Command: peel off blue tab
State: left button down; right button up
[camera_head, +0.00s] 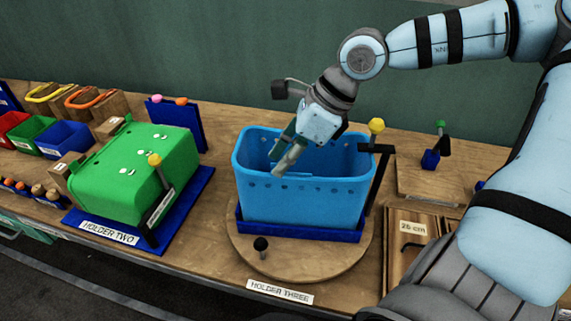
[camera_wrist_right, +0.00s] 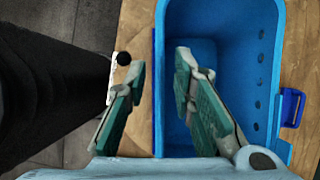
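A light blue bin (camera_head: 300,200) with a row of holes stands in a dark blue holder (camera_head: 300,232) labelled HOLDER THREE. A thin blue strip (camera_head: 292,175) shows on its front wall near my right gripper (camera_head: 284,160); I cannot tell whether this is the tab. In the right wrist view the right gripper (camera_wrist_right: 158,78) is open and empty, one finger over the bin's interior (camera_wrist_right: 225,45), the other outside its left wall. Contact cannot be told. My left gripper is not in view.
The bin stands on a round wooden turntable (camera_head: 330,268) with a black knob (camera_head: 261,244). A yellow-knobbed clamp (camera_head: 376,127) stands at its right. A green bin (camera_head: 135,175) sits in HOLDER TWO at left.

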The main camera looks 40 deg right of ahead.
grip_shut()
jog(key=shift+r+p, duration=0.4)
jog(key=shift+r, duration=0.1)
notch_tip(320, 180, up, 5)
jog(key=p, duration=0.4)
jog(key=shift+r, duration=0.2)
jog(key=shift+f, duration=0.1)
